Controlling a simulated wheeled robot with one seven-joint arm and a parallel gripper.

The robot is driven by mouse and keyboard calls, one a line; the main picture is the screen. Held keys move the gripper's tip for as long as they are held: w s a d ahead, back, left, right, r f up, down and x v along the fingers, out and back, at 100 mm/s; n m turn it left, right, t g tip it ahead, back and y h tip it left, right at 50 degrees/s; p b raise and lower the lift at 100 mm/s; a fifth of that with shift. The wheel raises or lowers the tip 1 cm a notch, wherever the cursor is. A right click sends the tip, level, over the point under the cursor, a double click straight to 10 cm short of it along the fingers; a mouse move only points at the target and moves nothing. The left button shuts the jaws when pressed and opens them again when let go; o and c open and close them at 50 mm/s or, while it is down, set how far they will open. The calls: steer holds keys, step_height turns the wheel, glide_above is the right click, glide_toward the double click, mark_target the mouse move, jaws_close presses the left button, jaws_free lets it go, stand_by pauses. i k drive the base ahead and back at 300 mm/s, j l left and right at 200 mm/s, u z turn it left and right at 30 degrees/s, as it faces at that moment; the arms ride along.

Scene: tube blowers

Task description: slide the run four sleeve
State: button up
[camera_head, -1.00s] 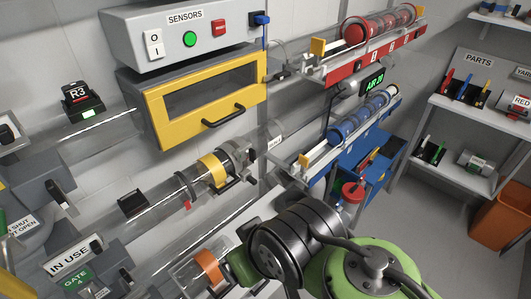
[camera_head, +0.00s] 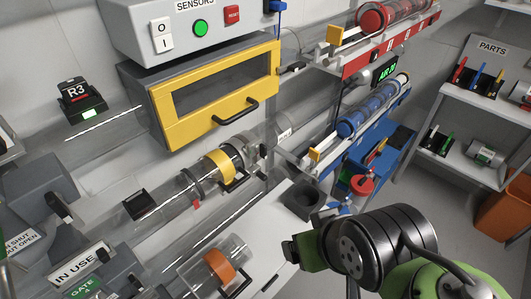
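A clear tube with a yellow band (camera_head: 219,163) and a black handle runs along the wall at centre. Lower down, a shorter clear tube carries an orange band (camera_head: 219,266) with a black handle below it. A GATE 4 sign (camera_head: 82,288) under an IN USE plate is at lower left. I cannot tell for sure which tube part is the run four sleeve. My gripper (camera_head: 296,251) is to the right of the orange-banded tube, apart from it in the picture. Its fingers are small and dark, and their opening is unclear.
A yellow-framed cabinet (camera_head: 213,98) with a black handle sits below the SENSORS box (camera_head: 185,25). A red rack (camera_head: 385,45) and a blue-tube rack (camera_head: 355,130) stand at right. A pale worktop (camera_head: 272,232) lies behind my gripper. Parts shelves are at far right.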

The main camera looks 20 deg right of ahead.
mark_target(244, 142)
steer(key=l+u, duration=0.15)
steer(key=u, duration=0.25)
steer(key=l+u, duration=0.15)
steer(key=u, duration=0.25)
steer(key=l+u, duration=0.15)
steer(key=u, duration=0.25)
steer(key=l+u, duration=0.15)
steer(key=u, duration=0.25)
steer(key=l+u, duration=0.15)
steer(key=u, duration=0.25)
